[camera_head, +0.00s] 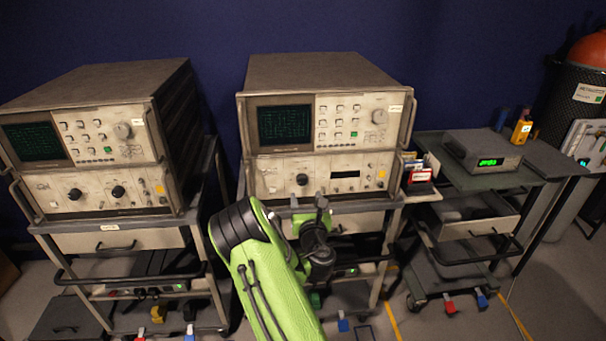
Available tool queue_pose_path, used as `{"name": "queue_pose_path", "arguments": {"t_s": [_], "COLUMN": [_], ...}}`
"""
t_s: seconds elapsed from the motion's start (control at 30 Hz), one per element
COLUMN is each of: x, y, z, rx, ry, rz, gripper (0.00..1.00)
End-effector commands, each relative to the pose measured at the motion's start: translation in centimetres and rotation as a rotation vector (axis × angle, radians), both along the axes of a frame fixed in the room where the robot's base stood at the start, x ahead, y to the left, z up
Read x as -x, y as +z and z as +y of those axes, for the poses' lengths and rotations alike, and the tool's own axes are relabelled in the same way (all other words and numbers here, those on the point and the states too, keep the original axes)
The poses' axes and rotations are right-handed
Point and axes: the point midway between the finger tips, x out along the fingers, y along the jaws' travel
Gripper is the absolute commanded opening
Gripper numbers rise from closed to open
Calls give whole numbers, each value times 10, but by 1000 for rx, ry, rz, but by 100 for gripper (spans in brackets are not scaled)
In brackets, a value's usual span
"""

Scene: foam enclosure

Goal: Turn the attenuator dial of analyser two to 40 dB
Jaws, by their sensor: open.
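Two beige analysers stand on carts: a left one (95,140) and a middle one (325,125). Their labels are too small to read, so I cannot tell which is analyser two. The left analyser's lower panel has two dark dials, one at its left (74,193) and one near its middle (118,191). The middle analyser's lower panel shows a dark dial (302,179). The dial markings and settings are unreadable. My gripper (309,206) is open and empty, in front of and below the middle analyser's lower panel, seemingly apart from it. My green arm hides part of the cart.
At right a cart (450,172) carries a grey box with a green display (483,150) and coloured cards (418,172). A dark bin (575,100) stands behind it. Drawer handles and cart rails jut out below both analysers. Some floor is clear at lower right.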

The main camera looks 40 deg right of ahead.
Motion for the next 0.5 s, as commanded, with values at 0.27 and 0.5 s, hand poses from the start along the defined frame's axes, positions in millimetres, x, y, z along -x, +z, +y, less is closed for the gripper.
{"name": "queue_pose_path", "arguments": {"t_s": [0.27,0.5], "x": [-32,-56], "y": [8,3], "z": [-21,-38], "rx": [2,2], "ry": [1,0], "rz": [0,-1], "gripper": [61,61]}}
